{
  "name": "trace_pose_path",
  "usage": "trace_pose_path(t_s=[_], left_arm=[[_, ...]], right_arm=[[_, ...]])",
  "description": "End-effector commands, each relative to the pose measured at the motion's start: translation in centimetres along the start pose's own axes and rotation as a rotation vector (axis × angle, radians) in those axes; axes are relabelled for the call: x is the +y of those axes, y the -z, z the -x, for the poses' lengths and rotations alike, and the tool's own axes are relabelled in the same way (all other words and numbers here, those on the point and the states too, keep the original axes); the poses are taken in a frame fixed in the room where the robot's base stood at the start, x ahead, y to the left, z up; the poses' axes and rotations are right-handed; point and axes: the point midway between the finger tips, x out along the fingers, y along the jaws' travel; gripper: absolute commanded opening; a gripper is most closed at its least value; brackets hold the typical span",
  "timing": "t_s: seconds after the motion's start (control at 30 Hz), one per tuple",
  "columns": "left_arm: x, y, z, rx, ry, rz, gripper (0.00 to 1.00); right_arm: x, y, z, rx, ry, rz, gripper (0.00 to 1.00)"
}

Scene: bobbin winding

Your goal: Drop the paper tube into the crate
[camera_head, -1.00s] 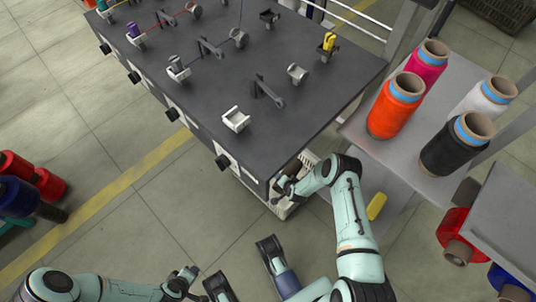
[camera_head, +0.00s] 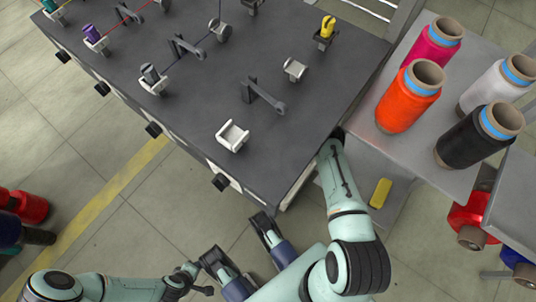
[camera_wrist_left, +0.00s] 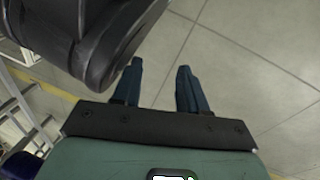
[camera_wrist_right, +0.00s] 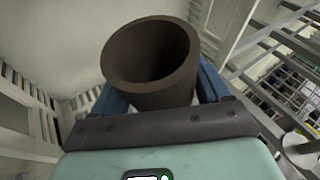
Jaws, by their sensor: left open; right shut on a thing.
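The brown paper tube (camera_wrist_right: 158,62) is in my right gripper (camera_wrist_right: 160,85), between its two blue fingers, with its open end toward the right wrist camera. The pale slatted walls of the crate (camera_wrist_right: 222,18) rise around the tube in that view. I cannot tell whether the tube touches the crate. In the head view my right arm reaches down beside the table's end; its gripper, the tube and the crate are hidden there. My left gripper (camera_wrist_left: 156,72) is open and empty above the floor; it also shows low in the head view (camera_head: 202,282).
The dark winding table (camera_head: 180,120) carries several brackets and bobbins. A grey shelf (camera_head: 400,165) at the right holds orange, pink, white and black thread cones. A yellow block (camera_head: 380,193) lies on a lower surface beside my right arm.

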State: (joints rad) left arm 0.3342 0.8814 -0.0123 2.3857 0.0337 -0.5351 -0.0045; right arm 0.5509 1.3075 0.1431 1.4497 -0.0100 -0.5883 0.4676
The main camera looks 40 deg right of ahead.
Motion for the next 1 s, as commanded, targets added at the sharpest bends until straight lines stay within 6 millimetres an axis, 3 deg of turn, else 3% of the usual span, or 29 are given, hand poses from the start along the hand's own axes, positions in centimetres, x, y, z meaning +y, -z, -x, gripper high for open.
trace_pose_path(t_s=[0.33, 0.77, 0.8, 0.87, 1.0], left_arm=[[-2.4, -2.9, -2.0, -0.101, 0.045, 0.029, 0.43], [-2.8, -3.5, -2.2, -0.120, 0.053, 0.035, 0.43], [-2.8, -3.5, -2.2, -0.120, 0.053, 0.035, 0.43], [-2.8, -3.5, -2.2, -0.120, 0.053, 0.034, 0.43], [-2.8, -3.5, -2.2, -0.119, 0.053, 0.034, 0.43]], right_arm=[[1.2, -0.8, -1.9, 0.000, 0.000, 0.000, 0.45], [1.3, -0.8, -2.1, 0.000, 0.000, 0.000, 0.45], [1.3, -0.8, -2.1, 0.000, 0.000, 0.000, 0.79], [1.3, -0.8, -2.1, 0.000, 0.000, 0.000, 0.99], [1.3, -0.9, -2.1, 0.000, 0.000, 0.000, 1.00]])
